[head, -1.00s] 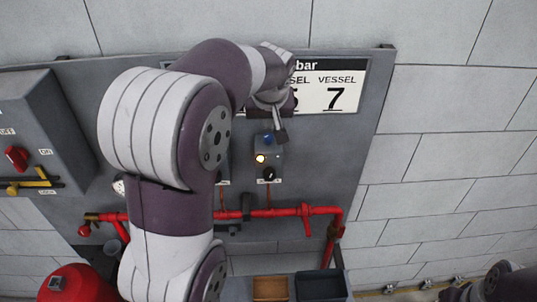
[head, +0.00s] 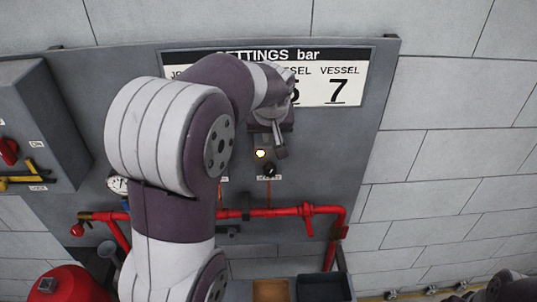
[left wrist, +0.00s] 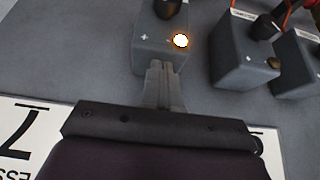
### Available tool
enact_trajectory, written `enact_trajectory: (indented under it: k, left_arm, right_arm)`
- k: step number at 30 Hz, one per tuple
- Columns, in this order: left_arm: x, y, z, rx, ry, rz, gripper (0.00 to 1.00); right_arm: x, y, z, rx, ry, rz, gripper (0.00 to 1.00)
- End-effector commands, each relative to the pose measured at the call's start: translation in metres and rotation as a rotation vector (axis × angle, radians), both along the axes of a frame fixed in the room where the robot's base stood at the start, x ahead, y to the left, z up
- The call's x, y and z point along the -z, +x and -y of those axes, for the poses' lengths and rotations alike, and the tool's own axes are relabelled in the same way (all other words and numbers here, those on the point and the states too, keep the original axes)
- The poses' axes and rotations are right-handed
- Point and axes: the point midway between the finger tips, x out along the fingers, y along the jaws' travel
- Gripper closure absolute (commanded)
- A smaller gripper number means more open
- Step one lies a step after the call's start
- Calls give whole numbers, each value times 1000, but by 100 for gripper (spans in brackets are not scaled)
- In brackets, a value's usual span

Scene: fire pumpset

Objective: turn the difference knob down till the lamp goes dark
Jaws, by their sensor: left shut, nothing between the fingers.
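A small grey box on the wall panel carries a lit yellow lamp (head: 260,153) and a black knob (head: 269,170) below it. The left wrist view shows the same box (left wrist: 148,52), lamp (left wrist: 180,41) and part of the black knob (left wrist: 168,8), cut by the top edge. Its label is too small to read. My left gripper (head: 280,152) is shut and empty, in front of the box and just right of the lamp. In the left wrist view its fingertips (left wrist: 158,68) overlap the box's lower part; contact cannot be told. My right gripper is out of view.
A settings board (head: 340,85) hangs above the box. Red pipework (head: 270,212) runs below it. Other grey boxes (left wrist: 240,55) with knobs stand beside it in the left wrist view. A grey cabinet (head: 45,110) juts out at left.

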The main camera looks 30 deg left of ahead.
Motion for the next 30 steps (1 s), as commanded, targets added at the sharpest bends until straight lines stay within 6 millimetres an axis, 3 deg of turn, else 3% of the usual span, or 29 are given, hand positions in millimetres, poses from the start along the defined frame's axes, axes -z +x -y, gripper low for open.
enact_trajectory:
  k: [16, 30]
  left_arm:
    - [0, 5, -2, 0, 1, 3, 100]
    - [-1, 7, -1, 2, 3, 9, 100]
  right_arm:
    - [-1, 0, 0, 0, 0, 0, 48]
    - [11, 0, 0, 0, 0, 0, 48]
